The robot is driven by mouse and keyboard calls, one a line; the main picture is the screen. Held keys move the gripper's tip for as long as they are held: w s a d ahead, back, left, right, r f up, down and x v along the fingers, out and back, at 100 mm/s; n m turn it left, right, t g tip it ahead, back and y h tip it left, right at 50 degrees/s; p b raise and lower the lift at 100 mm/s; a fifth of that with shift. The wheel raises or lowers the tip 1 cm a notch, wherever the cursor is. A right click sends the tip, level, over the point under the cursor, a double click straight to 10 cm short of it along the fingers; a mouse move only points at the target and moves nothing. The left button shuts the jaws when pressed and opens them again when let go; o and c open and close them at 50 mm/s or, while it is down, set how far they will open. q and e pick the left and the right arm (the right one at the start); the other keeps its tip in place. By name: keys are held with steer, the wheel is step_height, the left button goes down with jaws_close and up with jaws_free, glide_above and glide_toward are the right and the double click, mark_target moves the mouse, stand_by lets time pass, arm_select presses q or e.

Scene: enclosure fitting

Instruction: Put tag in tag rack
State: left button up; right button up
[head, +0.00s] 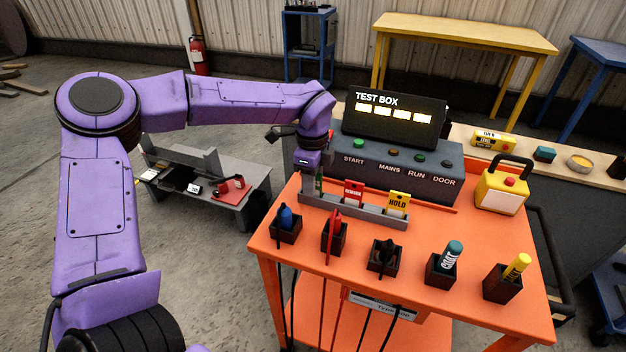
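The grey tag rack (365,216) lies along the back of the orange cart top. A red REWORK tag (353,193) and a yellow HOLD tag (397,203) stand upright in it. A green tag (319,182) shows partly at the rack's left end, right at my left gripper (309,180). The gripper points down there, and its purple body and dark fingers hide much of that tag. I cannot tell whether the fingers grip it or how deep it sits in the rack. My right gripper is not in view.
The test box (405,165) stands close behind the rack. Several black holders with tools, such as one with a blue-topped tool (286,217), line the cart's front. A yellow lockout-style box (502,188) stands at right. A low grey bench (222,200) is beyond the cart, left.

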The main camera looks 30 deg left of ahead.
arm_select(q)
steer(key=shift+r, duration=0.45)
step_height(320, 180, up, 12)
steer(key=shift+f, duration=0.25)
